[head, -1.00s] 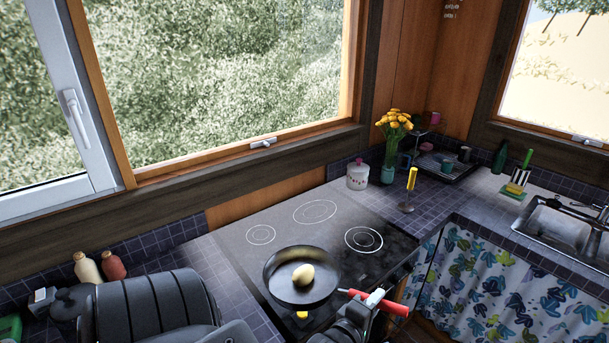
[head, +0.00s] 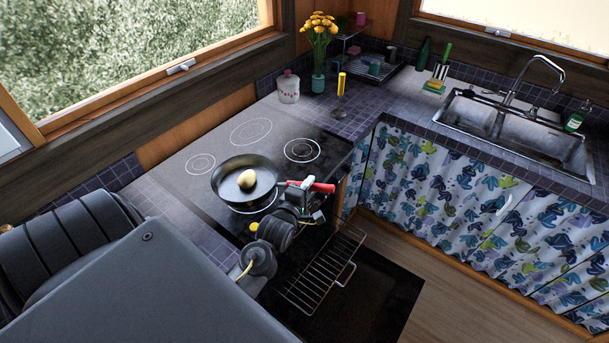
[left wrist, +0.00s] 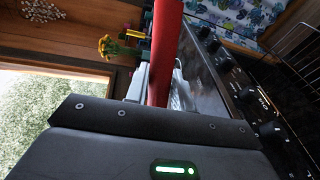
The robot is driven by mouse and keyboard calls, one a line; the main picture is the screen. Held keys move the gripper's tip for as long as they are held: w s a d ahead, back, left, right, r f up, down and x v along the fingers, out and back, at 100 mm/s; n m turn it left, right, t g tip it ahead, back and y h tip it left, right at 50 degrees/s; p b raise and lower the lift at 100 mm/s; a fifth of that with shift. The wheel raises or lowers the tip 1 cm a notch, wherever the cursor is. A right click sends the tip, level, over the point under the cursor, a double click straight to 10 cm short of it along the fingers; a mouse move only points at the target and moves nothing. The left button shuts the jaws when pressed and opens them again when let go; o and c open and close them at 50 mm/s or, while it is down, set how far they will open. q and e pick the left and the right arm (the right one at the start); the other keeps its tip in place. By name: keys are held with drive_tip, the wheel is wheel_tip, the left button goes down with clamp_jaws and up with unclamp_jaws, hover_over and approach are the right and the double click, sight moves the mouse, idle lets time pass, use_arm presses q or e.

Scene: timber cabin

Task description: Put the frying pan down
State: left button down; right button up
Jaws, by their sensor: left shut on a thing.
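The black frying pan (head: 226,190) has a red handle (head: 322,187) and holds one pale egg-shaped thing (head: 247,179). It looks level over the front burner ring (head: 258,207) of the stove. Part of that ring shows below the pan's near edge; I cannot tell whether the pan touches the stove. My left gripper (head: 303,185) is shut on the red handle. In the left wrist view the handle (left wrist: 165,50) stands up between the fingers, and the pan's bowl is out of sight. My right gripper is not in view.
The stove top (head: 210,141) has bare burner rings behind the pan. A white jar (head: 288,89), a vase of yellow flowers (head: 318,82) and a yellow-handled tool (head: 341,84) stand beyond. A wire rack (head: 325,268) juts out low in front. The sink (head: 520,130) is right.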

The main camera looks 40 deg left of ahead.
use_arm(q)
drive_tip(key=w+a+f+b, duration=0.3)
drive_tip(key=f+b, duration=0.1)
drive_tip(key=f, duration=0.1)
drive_tip(key=shift+w, duration=0.2)
drive_tip(key=shift+a, duration=0.1)
drive_tip(key=f+b, duration=0.4)
drive_tip(key=b, duration=0.1)
drive_tip(key=shift+w+a, duration=0.2)
drive_tip(key=c, duration=1.2)
unclamp_jaws()
drive_tip(key=shift+s, duration=0.15)
